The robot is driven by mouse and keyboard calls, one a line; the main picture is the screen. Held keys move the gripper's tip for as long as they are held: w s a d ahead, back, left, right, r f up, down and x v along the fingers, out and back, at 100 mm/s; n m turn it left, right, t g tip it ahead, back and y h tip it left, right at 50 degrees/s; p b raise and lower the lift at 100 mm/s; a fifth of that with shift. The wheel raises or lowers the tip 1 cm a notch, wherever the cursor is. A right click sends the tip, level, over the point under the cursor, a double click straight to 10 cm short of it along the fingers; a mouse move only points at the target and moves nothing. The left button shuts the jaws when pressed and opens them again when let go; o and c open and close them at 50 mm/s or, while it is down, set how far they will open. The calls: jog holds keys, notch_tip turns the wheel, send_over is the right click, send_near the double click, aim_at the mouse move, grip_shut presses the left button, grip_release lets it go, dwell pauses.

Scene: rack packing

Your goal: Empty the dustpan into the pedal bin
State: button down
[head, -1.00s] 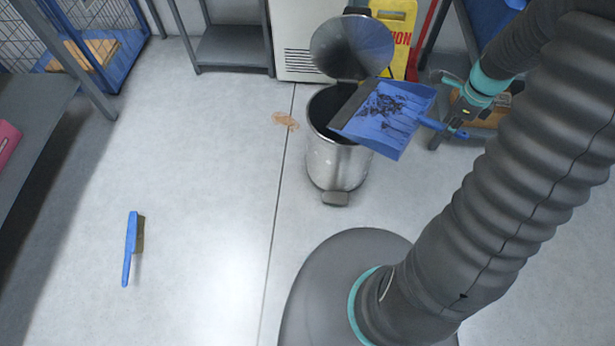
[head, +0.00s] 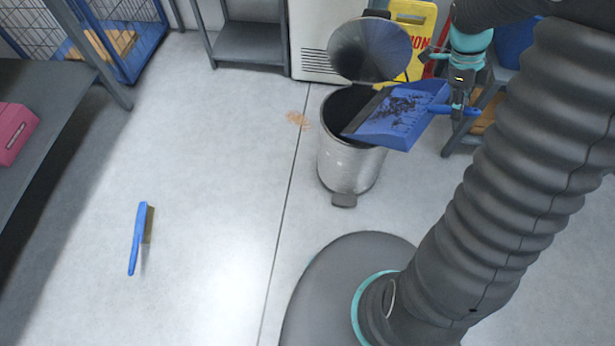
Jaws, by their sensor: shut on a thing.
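The blue dustpan (head: 412,128) is held over the right side of the pedal bin's mouth, its dark front lip over the opening. Dark debris (head: 402,106) lies on the pan. My gripper (head: 458,109) is shut on the dustpan's handle (head: 466,111) at the right of the pan. The metal pedal bin (head: 345,165) stands on the floor with its round lid (head: 370,48) raised and its inside dark. Whether the pan touches the bin's rim I cannot tell.
A blue brush (head: 138,240) lies on the floor at left. A brownish stain (head: 298,120) marks the floor left of the bin. A yellow caution sign (head: 413,25) and a white cabinet (head: 315,60) stand behind the bin. A grey shelf (head: 40,110) holds a pink box (head: 14,132) at far left.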

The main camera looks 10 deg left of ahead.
jog(key=shift+w+a+r+g+h, duration=0.25)
jog(key=shift+w+a+r+h, duration=0.2)
jog(key=shift+a+r, duration=0.25)
jog(key=shift+w+a+r+g+h, duration=0.2)
jog(key=shift+w+a+r+h, duration=0.2)
jog(key=shift+a+r, duration=0.35)
jog(key=shift+w+a+r+g+h, duration=0.25)
jog(key=shift+w+a+r+h, duration=0.2)
jog(key=shift+a+r, duration=0.25)
jog(key=w+a+r+g+h, duration=0.2)
jog(key=w+a+r+h, duration=0.2)
jog(key=a, duration=0.6)
jog(key=shift+w+r, duration=0.25)
jog(key=shift+w, duration=0.6)
jog(key=shift+r, duration=0.1)
jog(key=b, duration=0.4)
